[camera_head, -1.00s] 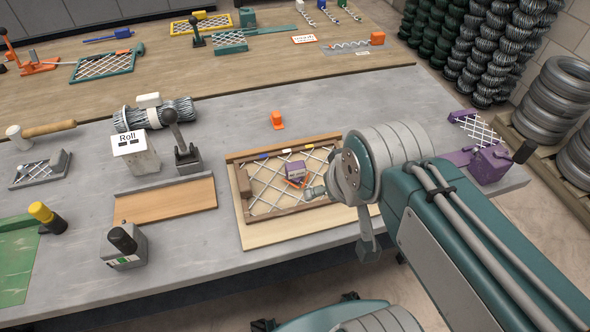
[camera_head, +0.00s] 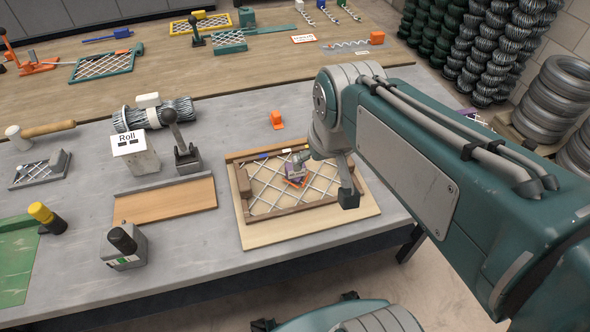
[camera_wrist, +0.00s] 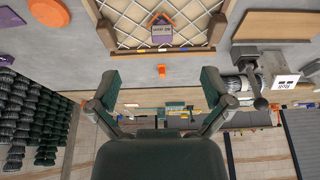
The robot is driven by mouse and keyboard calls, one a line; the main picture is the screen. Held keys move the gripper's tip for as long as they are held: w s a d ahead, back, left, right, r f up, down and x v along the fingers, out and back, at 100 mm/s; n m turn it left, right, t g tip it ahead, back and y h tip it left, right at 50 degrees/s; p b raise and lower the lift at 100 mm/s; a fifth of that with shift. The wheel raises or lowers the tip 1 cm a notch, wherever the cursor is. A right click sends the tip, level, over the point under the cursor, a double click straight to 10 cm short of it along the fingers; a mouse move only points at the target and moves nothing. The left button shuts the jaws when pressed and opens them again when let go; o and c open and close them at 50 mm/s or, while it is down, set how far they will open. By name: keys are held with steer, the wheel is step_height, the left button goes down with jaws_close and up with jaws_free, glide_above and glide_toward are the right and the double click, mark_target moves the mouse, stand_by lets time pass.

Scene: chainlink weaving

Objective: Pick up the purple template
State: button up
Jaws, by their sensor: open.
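A small purple block with a pale label, likely the purple template (camera_head: 293,170), rests on the wire mesh inside a wooden frame (camera_head: 255,214). An orange outline piece shows against it. In the wrist view the purple block (camera_wrist: 161,34) is near the top, with the orange edge above it. My gripper (camera_head: 326,177) is over the right side of the frame; one finger overlaps the block's upper right edge in the head view. Whether they touch I cannot tell. In the wrist view my gripper (camera_wrist: 159,78) is open, nothing between its fingers, with the block beyond them.
An orange clip (camera_head: 277,119) stands behind the frame. A lever tool (camera_head: 184,140), a sign reading "Roll" (camera_head: 129,142) and a wooden board (camera_head: 168,203) are to the left. My arm hides most of the table's right end.

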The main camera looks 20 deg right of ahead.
steer(key=w+f+g, duration=0.1)
steer(key=w+f, duration=0.2)
steer(key=w, duration=0.2)
steer(key=w+f+g, duration=0.1)
steer(key=w+f, duration=0.2)
steer(key=w, duration=0.2)
steer(key=w+f+g, duration=0.2)
steer(key=w+f, duration=0.1)
steer(key=w, duration=0.1)
steer(key=shift+w+f, duration=0.1)
steer(key=shift+w, duration=0.3)
step_height(320, 180, down, 11)
steer(key=shift+r, duration=0.1)
steer(key=c, duration=1.2)
